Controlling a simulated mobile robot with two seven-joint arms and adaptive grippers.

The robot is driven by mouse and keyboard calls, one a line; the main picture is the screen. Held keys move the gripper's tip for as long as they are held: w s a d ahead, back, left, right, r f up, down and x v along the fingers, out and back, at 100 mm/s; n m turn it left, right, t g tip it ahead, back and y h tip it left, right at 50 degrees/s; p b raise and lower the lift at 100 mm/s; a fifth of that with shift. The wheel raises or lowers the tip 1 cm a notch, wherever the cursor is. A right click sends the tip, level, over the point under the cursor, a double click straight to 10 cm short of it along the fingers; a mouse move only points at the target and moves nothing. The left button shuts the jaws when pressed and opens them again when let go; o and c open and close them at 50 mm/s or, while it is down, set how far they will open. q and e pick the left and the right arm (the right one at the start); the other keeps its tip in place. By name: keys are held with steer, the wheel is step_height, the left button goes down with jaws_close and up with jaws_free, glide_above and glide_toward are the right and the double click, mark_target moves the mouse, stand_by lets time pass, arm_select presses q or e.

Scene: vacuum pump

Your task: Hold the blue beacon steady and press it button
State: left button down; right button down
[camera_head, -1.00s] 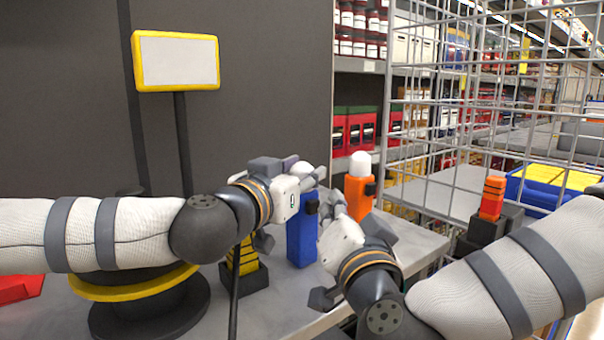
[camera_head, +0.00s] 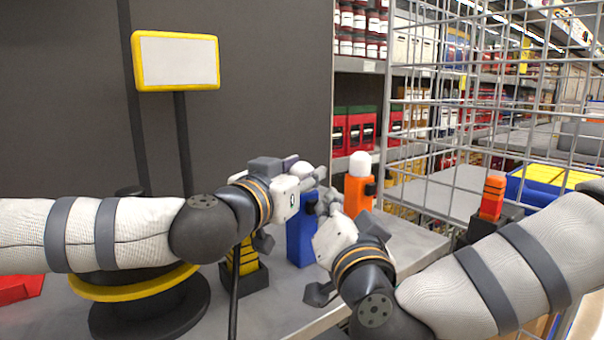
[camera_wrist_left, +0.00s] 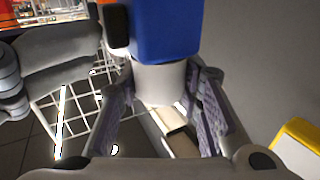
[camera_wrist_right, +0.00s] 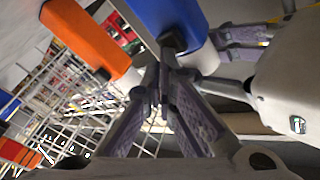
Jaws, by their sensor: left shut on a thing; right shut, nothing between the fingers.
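The blue beacon (camera_head: 299,242) stands upright on the grey table. My left gripper (camera_head: 314,178) is shut on its white top; the left wrist view shows the white top (camera_wrist_left: 160,84) between the two fingers, with the blue body (camera_wrist_left: 168,30) beyond. A black button block (camera_wrist_right: 173,42) sits on the side of the blue body (camera_wrist_right: 172,15) in the right wrist view. My right gripper (camera_wrist_right: 166,52) is shut and empty, its tips at the black block. I cannot tell whether they touch it. In the head view my right gripper (camera_head: 328,200) partly hides the beacon's right side.
An orange beacon (camera_head: 358,190) with a white top stands just right of the blue one. A yellow-and-black stand (camera_head: 246,270) is to the left. A wire cage (camera_head: 460,100) rises at the right. The table's front edge is close to my right arm.

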steer(key=shift+w+a, duration=0.15)
stand_by(0.4)
steer(key=shift+s+d, duration=0.4)
steer(key=shift+s, duration=0.15)
steer(key=s+d, duration=0.3)
steer(key=s, duration=0.2)
steer(key=shift+d, duration=0.3)
arm_select(q)
steer(key=c, duration=1.1)
jaws_free()
steer(key=shift+o, duration=0.2)
arm_select(e)
steer(key=shift+w, duration=0.1)
